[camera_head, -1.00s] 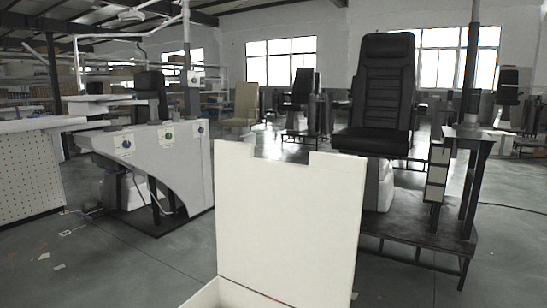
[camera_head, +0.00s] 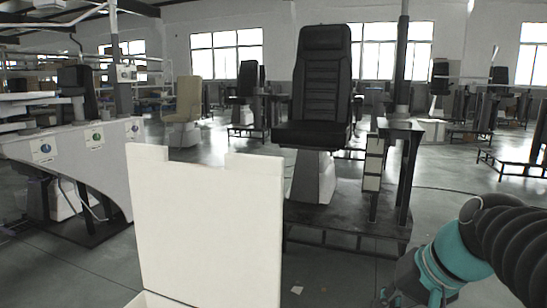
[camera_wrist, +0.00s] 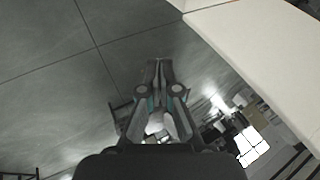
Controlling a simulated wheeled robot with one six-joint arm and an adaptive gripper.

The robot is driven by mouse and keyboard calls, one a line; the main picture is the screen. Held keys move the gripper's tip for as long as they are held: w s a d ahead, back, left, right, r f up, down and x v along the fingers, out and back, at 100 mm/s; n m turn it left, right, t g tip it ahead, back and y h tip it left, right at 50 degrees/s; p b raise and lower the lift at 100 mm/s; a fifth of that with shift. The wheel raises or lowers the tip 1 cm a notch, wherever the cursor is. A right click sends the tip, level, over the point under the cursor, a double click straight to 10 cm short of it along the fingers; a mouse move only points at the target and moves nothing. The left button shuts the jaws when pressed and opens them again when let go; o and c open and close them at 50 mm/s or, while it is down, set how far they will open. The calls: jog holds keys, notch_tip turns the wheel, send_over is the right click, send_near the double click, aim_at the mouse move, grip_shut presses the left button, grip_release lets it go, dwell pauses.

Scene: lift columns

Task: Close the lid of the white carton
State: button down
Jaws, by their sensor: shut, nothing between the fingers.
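The white carton's lid (camera_head: 208,225) stands upright in the head view, a plain panel with a notched top edge. Only a strip of the carton's body (camera_head: 152,301) shows below it at the bottom edge; the rest is cut off. In the wrist view a broad white surface (camera_wrist: 262,50), apparently part of the carton, fills the upper right. My gripper (camera_wrist: 157,66) is shut and empty, with its fingertips to the left of that white surface and apart from it in the picture. In the head view my arm is at the lower right, to the right of the lid.
A black seat (camera_head: 322,90) on a dark platform (camera_head: 340,228) stands behind the carton, with a dark metal stand (camera_head: 400,130) beside it. A grey console (camera_head: 85,160) is at the left.

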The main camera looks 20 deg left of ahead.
aim_at(270, 159)
jog(key=w+a+r+n+g+y+p, duration=0.1)
jog(key=w+a+r+g+y, duration=0.1)
jog(key=w+a+r+y, duration=0.45)
jog(key=w+a+r+n+g+y, duration=0.1)
jog(key=w+a+r+g+y, duration=0.3)
jog(key=w, duration=0.6)
jog(key=w+a+r+n+y+p, duration=0.1)
jog(key=w+a+r+y, duration=0.1)
jog(key=w+a+r, duration=0.4)
jog(key=a, duration=0.2)
jog(key=s+a, duration=0.1)
jog(key=a, duration=0.2)
jog(key=s+a+r, duration=0.1)
jog(key=a, duration=0.2)
jog(key=shift+s, duration=0.85)
